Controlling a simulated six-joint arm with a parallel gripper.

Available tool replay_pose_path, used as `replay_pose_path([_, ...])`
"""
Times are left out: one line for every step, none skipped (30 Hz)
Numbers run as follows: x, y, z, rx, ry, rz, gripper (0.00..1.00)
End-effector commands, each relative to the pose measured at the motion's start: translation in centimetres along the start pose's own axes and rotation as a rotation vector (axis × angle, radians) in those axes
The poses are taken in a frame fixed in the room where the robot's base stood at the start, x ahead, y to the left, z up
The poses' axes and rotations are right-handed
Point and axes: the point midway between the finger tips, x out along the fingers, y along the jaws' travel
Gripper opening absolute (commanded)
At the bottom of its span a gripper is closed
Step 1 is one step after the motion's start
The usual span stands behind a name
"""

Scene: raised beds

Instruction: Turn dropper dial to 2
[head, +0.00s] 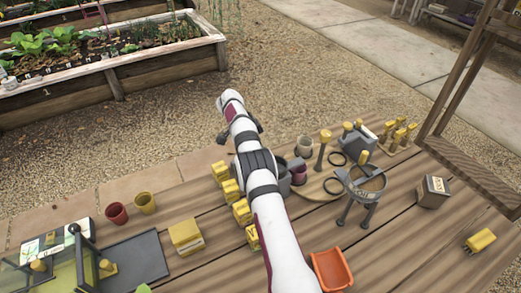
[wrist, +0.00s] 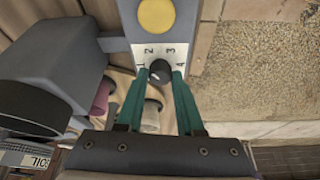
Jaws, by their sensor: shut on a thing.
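In the wrist view, the dropper dial (wrist: 160,72) is a small dark round knob with a pale mark. It sits on a white plate (wrist: 137,51) printed with 1, 2, 3 and 4 in an arc around it. My gripper (wrist: 160,76) has two teal fingers shut on the knob, one on each side. The pale mark seems to lie on the knob's lower left; I cannot tell exactly which number it is set to. A round yellow part (wrist: 157,15) is above the plate. In the head view, the arm hides the dial and fingertips.
Maroon (head: 299,173) and beige pots (head: 304,146) stand close to the arm's right. A ring stand (head: 365,185) and grey box of tools (head: 358,145) are farther right. Several yellow blocks (head: 231,190) line the left. An orange scoop (head: 331,270) lies in front.

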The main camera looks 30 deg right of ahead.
Motion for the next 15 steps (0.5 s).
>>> replay_pose_path([0.00,0.06,0.03,0.001,-0.001,0.002,0.00])
replay_pose_path([0.00,0.06,0.03,0.001,-0.001,0.002,0.00])
replay_pose_path([0.00,0.06,0.03,0.001,-0.001,0.002,0.00])
replay_pose_path([0.01,0.06,0.03,0.000,-0.001,0.002,0.00])
replay_pose_path([0.01,0.06,0.03,0.000,-0.001,0.002,0.00])
replay_pose_path([0.01,0.06,0.03,0.000,-0.001,0.003,0.00])
replay_pose_path([0.01,0.06,0.03,0.000,-0.001,0.003,0.00])
replay_pose_path([0.01,0.06,0.03,0.000,-0.001,0.002,0.41])
replay_pose_path([0.01,0.06,0.02,0.000,-0.001,0.002,0.49])
replay_pose_path([0.01,0.05,0.02,0.000,-0.001,0.002,0.54])
replay_pose_path([0.01,0.05,0.02,0.000,-0.001,0.002,0.59])
replay_pose_path([0.01,0.05,0.02,0.000,-0.001,0.002,0.66])
replay_pose_path([0.01,0.04,0.01,-0.001,-0.001,0.002,0.66])
replay_pose_path([0.01,0.04,0.01,-0.001,-0.001,0.001,0.66])
replay_pose_path([0.01,0.04,0.01,-0.001,-0.001,0.001,0.66])
